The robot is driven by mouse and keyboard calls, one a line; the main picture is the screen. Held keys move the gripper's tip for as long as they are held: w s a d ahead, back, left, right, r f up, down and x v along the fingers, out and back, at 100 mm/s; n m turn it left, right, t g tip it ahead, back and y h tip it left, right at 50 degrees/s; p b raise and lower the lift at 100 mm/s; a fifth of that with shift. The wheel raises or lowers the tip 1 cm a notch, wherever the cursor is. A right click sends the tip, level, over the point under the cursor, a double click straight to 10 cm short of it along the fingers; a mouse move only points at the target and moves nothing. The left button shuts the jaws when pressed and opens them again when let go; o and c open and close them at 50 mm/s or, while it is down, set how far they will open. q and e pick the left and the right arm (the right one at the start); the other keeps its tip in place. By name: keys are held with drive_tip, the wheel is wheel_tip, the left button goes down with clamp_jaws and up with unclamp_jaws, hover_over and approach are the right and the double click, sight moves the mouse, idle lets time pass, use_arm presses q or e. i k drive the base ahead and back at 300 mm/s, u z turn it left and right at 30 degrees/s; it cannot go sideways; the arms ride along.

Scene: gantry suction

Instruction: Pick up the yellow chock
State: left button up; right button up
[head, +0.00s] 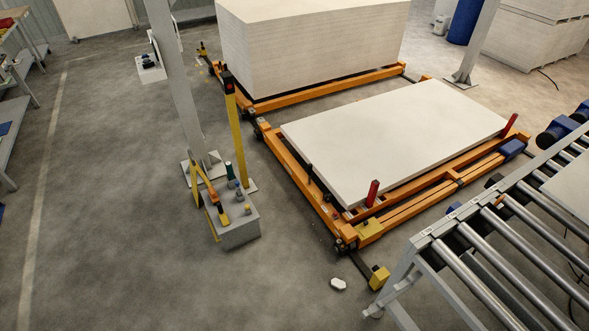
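A small yellow block (379,277), which looks like a chock, sits on the floor at the near corner of the orange frame, beside a dark bar. A second yellow piece (369,228) sits on the orange frame's near corner; I cannot tell whether it is a separate block. A smaller yellowish piece (202,49) shows near the frame's far left end. Neither of my grippers is in view.
The orange frame (298,172) carries a white slab (393,134) and a tall board stack (313,44). A roller conveyor (452,263) stands at the right. A grey box (239,234) with tools stands by a post. A white scrap (338,284) lies on the floor.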

sight(223, 216)
drive_tip(key=i, duration=0.85)
drive_tip(key=z, duration=0.2)
